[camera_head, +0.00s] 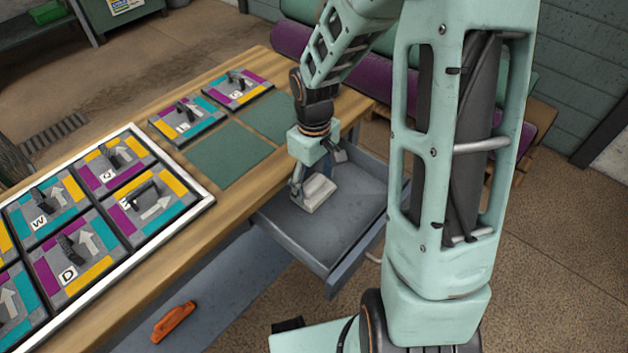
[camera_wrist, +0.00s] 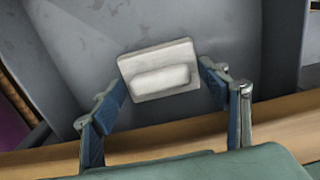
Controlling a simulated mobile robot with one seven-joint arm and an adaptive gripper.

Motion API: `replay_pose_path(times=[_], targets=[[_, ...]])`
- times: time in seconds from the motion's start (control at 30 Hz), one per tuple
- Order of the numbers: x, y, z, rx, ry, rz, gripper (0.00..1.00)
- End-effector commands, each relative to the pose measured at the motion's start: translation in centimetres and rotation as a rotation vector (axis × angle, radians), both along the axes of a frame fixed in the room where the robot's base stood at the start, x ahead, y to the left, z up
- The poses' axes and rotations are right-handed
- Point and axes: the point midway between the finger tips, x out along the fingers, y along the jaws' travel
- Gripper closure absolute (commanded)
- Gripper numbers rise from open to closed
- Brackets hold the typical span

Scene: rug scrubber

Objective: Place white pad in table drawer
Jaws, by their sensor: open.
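The white pad (camera_head: 315,192) is a small pale block with a raised bar on top. It lies in the open grey table drawer (camera_head: 345,232), near the drawer's table side. In the wrist view the white pad (camera_wrist: 158,70) rests on the grey drawer floor (camera_wrist: 80,45). My gripper (camera_head: 318,180) reaches down over the drawer at the pad. In the wrist view my gripper (camera_wrist: 158,88) is open, its two blue-padded fingers apart on either side of the pad, with a visible gap at each side.
The wooden table (camera_head: 262,135) holds labelled tiles, two bare green squares (camera_head: 226,156) and a white-framed tray (camera_head: 190,212) of several tiles. An orange-handled object (camera_head: 174,322) lies on the lower shelf. The rest of the drawer looks empty.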

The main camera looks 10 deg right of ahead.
Motion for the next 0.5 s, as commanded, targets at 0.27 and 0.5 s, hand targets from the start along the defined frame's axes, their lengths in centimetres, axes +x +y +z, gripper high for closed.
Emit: replay_pose_path(times=[0.27,0.5], targets=[[0.2,0.0,4.9,-0.001,-0.007,-0.001,0.31],[0.1,0.0,9.8,-0.001,-0.006,-0.001,0.31]])
